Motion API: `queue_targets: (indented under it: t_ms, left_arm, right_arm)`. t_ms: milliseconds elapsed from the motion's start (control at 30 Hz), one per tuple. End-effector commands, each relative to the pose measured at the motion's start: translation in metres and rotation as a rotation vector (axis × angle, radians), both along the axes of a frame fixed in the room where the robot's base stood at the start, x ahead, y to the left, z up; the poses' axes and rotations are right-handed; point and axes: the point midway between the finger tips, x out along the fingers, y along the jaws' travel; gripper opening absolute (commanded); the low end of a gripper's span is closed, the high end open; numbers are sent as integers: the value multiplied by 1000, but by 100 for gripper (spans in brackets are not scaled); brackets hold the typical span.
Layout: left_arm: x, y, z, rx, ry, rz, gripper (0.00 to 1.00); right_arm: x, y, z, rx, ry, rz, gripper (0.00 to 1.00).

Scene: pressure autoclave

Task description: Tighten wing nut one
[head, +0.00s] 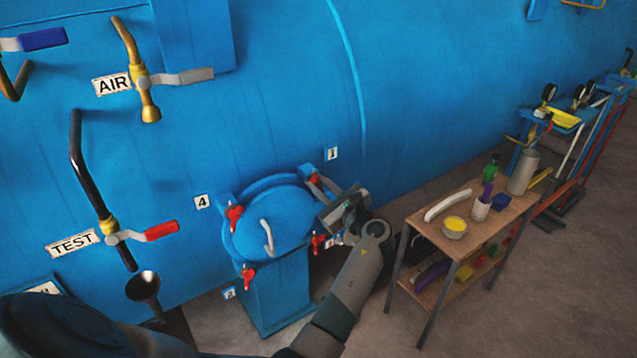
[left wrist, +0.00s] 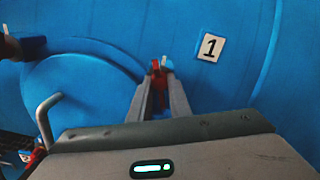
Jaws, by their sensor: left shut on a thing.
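The round blue hatch (head: 270,222) sits low on the big blue vessel, with a bent handle on its face. Red wing nuts sit around its rim. Wing nut one (head: 313,179) is at the upper right, beside the label "1" (head: 331,153). My left gripper (head: 322,190) reaches it from the lower right. In the left wrist view, the two fingertips close around the red nut (left wrist: 157,70), and the label "1" is just to its right. The fingers partly hide the nut. My right gripper is in neither view.
Other wing nuts sit at the left (head: 235,216), lower left (head: 248,276) and lower right (head: 317,243). A small shelf table (head: 480,215) with cups and tools stands to the right. Valves marked AIR (head: 112,84) and TEST (head: 73,243) project at the left.

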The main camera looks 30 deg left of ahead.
Motion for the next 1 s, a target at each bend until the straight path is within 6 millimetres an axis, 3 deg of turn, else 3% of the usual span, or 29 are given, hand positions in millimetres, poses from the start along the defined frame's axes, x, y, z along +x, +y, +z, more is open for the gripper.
queue_targets:
  t_ms: [400,1000]
  left_arm:
    - [-1,1,1,119,280,0,0]
    - [-2,1,1,149,353,1,0]
  right_arm:
    - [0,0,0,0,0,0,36]
    - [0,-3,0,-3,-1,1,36]
